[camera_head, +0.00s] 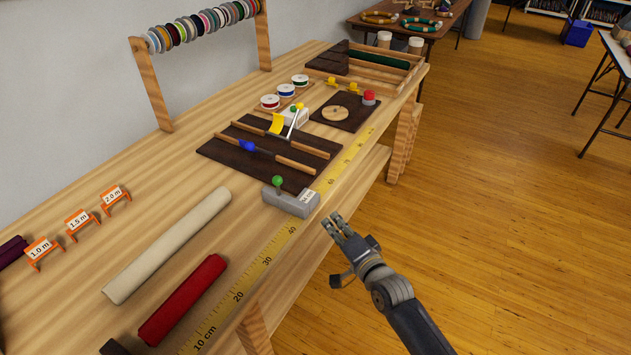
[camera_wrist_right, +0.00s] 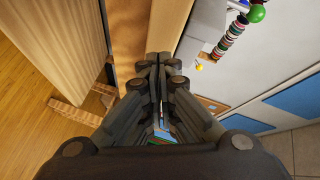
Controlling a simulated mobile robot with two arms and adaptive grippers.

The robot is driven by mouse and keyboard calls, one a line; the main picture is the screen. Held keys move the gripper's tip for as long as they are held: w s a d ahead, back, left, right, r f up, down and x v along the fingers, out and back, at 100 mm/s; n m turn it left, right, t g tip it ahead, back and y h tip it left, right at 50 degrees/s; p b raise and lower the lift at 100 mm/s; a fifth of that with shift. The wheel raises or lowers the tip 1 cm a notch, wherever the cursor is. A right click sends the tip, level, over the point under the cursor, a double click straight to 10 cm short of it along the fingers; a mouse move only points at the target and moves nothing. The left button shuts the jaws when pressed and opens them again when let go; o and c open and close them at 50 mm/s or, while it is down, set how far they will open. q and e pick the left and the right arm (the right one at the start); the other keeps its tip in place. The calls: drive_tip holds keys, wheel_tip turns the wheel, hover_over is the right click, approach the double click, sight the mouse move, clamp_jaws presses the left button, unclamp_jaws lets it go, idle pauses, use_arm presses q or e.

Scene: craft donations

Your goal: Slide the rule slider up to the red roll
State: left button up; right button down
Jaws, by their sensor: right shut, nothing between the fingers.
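The rule slider (camera_head: 292,202) is a grey block with a green knob and a white label. It sits on the yellow rule (camera_head: 268,262) along the bench's front edge, near the 50 end. The red roll (camera_head: 183,298) lies on the bench to the lower left, behind the rule, near its 10 and 20 marks. A clear stretch of rule separates the two. My right gripper (camera_head: 333,223) is shut and empty, in front of the bench edge, just right of the slider and apart from it. Its shut fingers (camera_wrist_right: 158,62) also show in the right wrist view. My left gripper is out of view.
A cream roll (camera_head: 168,245) lies behind the red roll. Orange stands (camera_head: 78,222) with length labels are at the left. A dark board (camera_head: 228,151) with wooden rods lies behind the slider. A spool rack (camera_head: 153,85) stands at the back. Open floor lies to the right.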

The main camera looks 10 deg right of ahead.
wheel_tip(320, 180, up, 10)
drive_tip(key=a+m+t+y+b, duration=0.2)
drive_tip(key=x, duration=1)
drive_tip(key=shift+w+d+p, duration=0.1)
drive_tip(key=shift+w+p, duration=0.3)
drive_tip(key=shift+w, duration=0.05)
drive_tip(key=shift+s+a+f+p, duration=0.25)
drive_tip(key=shift+s+a+p, duration=0.4)
drive_tip(key=shift+s+a, duration=0.65)
drive_tip(key=shift+a, duration=0.1)
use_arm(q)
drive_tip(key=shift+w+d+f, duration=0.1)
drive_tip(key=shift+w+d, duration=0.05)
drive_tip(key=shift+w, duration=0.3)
use_arm(e)
drive_tip(key=shift+f, duration=0.1)
